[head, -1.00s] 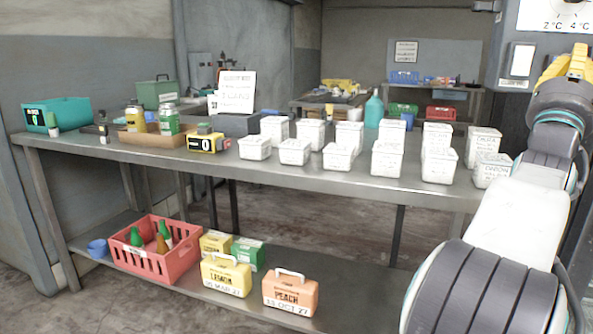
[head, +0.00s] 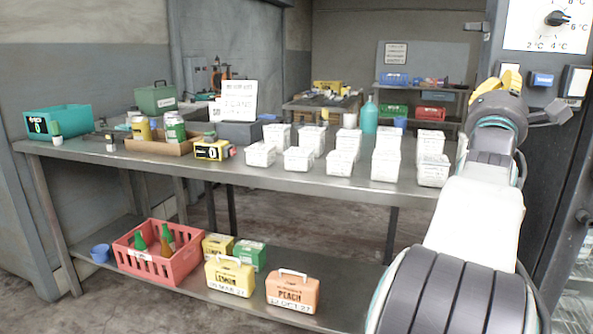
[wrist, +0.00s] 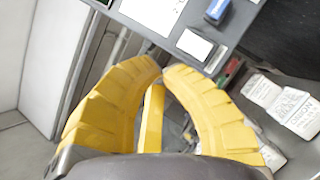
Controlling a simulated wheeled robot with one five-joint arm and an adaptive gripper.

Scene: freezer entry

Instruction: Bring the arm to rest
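My arm stands at the right of the head view, with its white and dark links rising in front of the table's right end. My gripper (head: 511,76) is at its top, small and partly hidden behind the wrist, in front of the wall by the dial panel. In the wrist view the two yellow fingers (wrist: 164,66) curve inward and their tips nearly meet. Nothing shows held between them. A thin yellow bar shows between the fingers; I cannot tell what it belongs to.
A steel table (head: 290,180) carries several white tubs (head: 298,159), a cardboard tray (head: 160,146) and a teal bin (head: 57,121). A red crate (head: 158,265) and labelled boxes stand on its lower shelf. A dial panel (head: 549,25) and switches (head: 542,80) are close to my gripper.

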